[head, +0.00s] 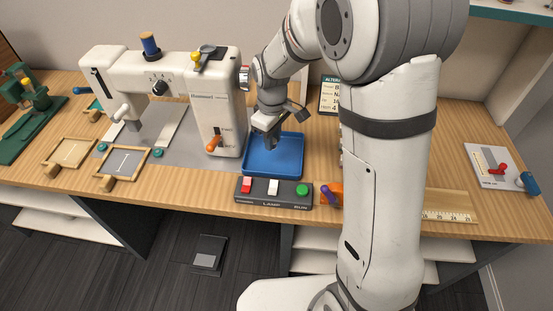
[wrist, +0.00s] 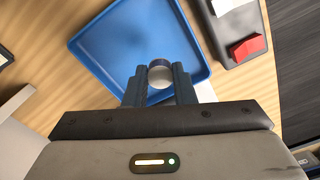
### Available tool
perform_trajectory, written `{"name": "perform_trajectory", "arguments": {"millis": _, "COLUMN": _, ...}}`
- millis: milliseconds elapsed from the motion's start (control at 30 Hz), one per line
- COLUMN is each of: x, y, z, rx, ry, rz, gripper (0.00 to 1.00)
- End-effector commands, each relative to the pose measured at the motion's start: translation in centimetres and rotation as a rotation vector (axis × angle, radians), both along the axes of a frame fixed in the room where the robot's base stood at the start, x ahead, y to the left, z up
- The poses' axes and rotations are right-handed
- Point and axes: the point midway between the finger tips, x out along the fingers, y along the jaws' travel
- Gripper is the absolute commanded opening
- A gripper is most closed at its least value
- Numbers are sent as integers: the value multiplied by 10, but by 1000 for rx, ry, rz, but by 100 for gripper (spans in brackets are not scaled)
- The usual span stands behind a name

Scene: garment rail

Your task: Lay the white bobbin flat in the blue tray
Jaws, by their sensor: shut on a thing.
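The blue tray (head: 288,168) lies on the table to the right of the sewing machine. It also shows in the wrist view (wrist: 90,42). My gripper (head: 268,141) is over the tray's left part. In the wrist view my gripper (wrist: 159,76) is shut on the white bobbin (wrist: 160,75), a small pale round thing between the two fingertips. The bobbin appears inside the tray's outline. I cannot tell whether it touches the tray floor. In the head view the bobbin is hidden or too small to make out. The visible tray floor is empty.
The sewing machine (head: 220,110) stands close to the tray's left. A control box (head: 273,191) with red, white and green buttons lies along its front edge. A sign (head: 329,95) stands behind it.

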Motion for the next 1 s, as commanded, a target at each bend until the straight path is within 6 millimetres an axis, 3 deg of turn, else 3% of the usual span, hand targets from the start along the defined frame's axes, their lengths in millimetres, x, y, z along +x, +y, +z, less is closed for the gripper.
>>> {"name": "perform_trajectory", "arguments": {"millis": 100, "x": -1, "y": 0, "z": -23, "rx": -1, "ry": 5, "rz": -2, "gripper": 0}}
{"name": "perform_trajectory", "arguments": {"millis": 367, "x": -1, "y": 0, "z": -46, "rx": -1, "ry": 3, "rz": -3, "gripper": 0}}
{"name": "perform_trajectory", "arguments": {"millis": 533, "x": -1, "y": 0, "z": -70, "rx": -1, "ry": 3, "rz": -3, "gripper": 0}}
{"name": "perform_trajectory", "arguments": {"millis": 933, "x": 0, "y": 0, "z": -78, "rx": 0, "ry": 1, "rz": -3, "gripper": 0}}
{"name": "perform_trajectory", "arguments": {"millis": 967, "x": 0, "y": 0, "z": -76, "rx": 0, "ry": 0, "rz": -3, "gripper": 26}}
{"name": "perform_trajectory", "arguments": {"millis": 1000, "x": 0, "y": 0, "z": -76, "rx": 0, "ry": 0, "rz": -3, "gripper": 29}}
